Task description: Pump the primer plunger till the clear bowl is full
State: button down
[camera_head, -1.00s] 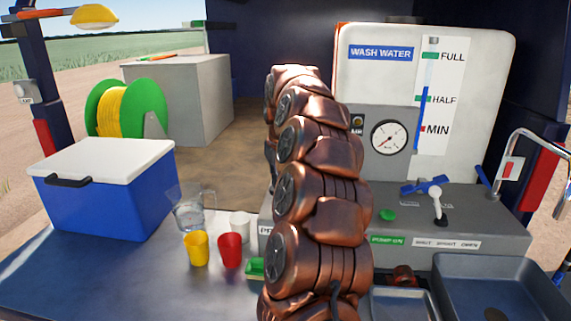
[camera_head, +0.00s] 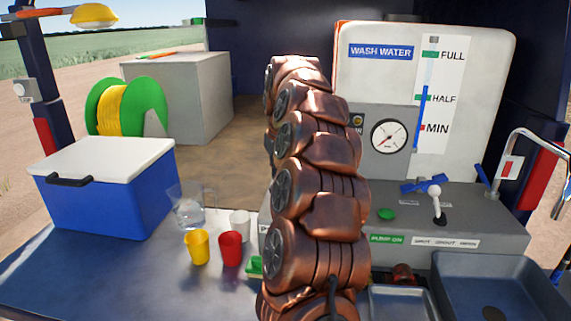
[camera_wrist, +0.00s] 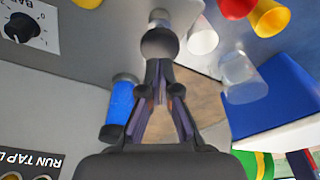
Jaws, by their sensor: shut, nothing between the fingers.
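In the wrist view, which looks down with the scene turned over, my gripper (camera_wrist: 160,82) has its dark fingertips together at a round grey knob (camera_wrist: 160,43) on a metal stem, apparently the primer plunger. The tips overlap the knob's edge; I cannot tell whether they press on it. A blue-filled cylinder (camera_wrist: 119,104) with a grey metal cap stands just left of the fingers; it looks like the clear bowl. Its level is hard to read. In the head view my copper-coloured arm hides the gripper, plunger and bowl.
A clear jug (camera_head: 190,208), white cup (camera_head: 239,225), yellow cup (camera_head: 197,247) and red cup (camera_head: 231,249) stand left of my arm beside a blue cooler (camera_head: 112,205). To the right are a grey control panel with a lever (camera_head: 436,203), a gauge (camera_head: 388,136) and a sink (camera_head: 497,285).

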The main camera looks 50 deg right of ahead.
notch_tip(320, 180, up, 6)
jog(key=shift+f+p, duration=0.15)
jog(key=shift+p, duration=1.1)
jog(key=shift+a, duration=0.1)
jog(key=s+a+f+n+g+y, duration=0.1)
jog(key=s+a+f+n, duration=0.15)
jog(key=a, duration=0.95)
jog(key=s+a+f+n, duration=0.15)
jog(key=s+a, duration=0.25)
jog(key=a, duration=0.9)
jog(key=s+a+f+g, duration=0.1)
jog(key=s+a+f, duration=0.2)
jog(key=s, duration=0.4)
jog(key=s+a+f+g, duration=0.1)
jog(key=s+a+f, duration=0.3)
jog(key=s, duration=0.4)
jog(key=s+a+f+n, duration=0.1)
jog(key=s+a+f, duration=0.3)
jog(key=s, duration=0.4)
jog(key=shift+s+a+g, duration=0.25)
jog(key=shift+a+g, duration=0.15)
jog(key=shift+a, duration=0.2)
jog(key=shift+d, duration=0.15)
